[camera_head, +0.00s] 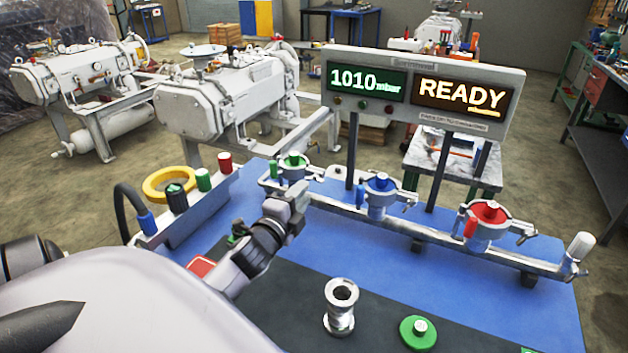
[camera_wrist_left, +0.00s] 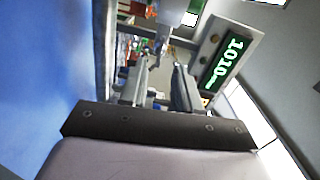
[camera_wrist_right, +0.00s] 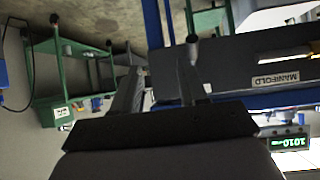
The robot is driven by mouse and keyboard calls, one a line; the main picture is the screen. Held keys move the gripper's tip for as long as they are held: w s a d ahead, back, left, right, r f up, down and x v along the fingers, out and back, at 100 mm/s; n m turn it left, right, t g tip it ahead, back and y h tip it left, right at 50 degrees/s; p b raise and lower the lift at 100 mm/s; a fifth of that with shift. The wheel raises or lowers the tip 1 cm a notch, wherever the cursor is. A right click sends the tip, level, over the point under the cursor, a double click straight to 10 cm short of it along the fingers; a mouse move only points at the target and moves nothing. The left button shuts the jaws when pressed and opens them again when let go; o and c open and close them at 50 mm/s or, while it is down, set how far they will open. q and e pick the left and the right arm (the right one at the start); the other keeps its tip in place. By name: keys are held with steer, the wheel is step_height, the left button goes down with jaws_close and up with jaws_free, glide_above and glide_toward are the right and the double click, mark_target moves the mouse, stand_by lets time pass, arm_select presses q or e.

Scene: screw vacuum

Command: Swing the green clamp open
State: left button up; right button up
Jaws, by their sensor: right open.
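The green clamp (camera_head: 293,161) sits at the left end of the silver manifold pipe, a metal collar with a green top. A small green handle is at its left and a metal lever at its right. My left gripper (camera_head: 299,194) is just in front of the clamp and hides part of it and the pipe. In the left wrist view its two fingers (camera_wrist_left: 161,66) stand apart with nothing between them, and metal parts of the fixture show beyond the tips. My right gripper (camera_wrist_right: 160,60) is open and empty in the right wrist view; it does not show in the head view.
A blue clamp (camera_head: 380,185) and a red clamp (camera_head: 490,212) stand farther right along the pipe. A display (camera_head: 420,90) reads 1010 mbar and READY. A metal tube fitting (camera_head: 340,300) and a green disc (camera_head: 418,333) are on the dark mat. A yellow ring (camera_head: 168,184) is at left.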

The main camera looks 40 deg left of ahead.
mark_target(315, 179)
arm_select(q)
steer(key=shift+x, duration=2.85)
steer(key=shift+c, duration=0.3)
jaws_close()
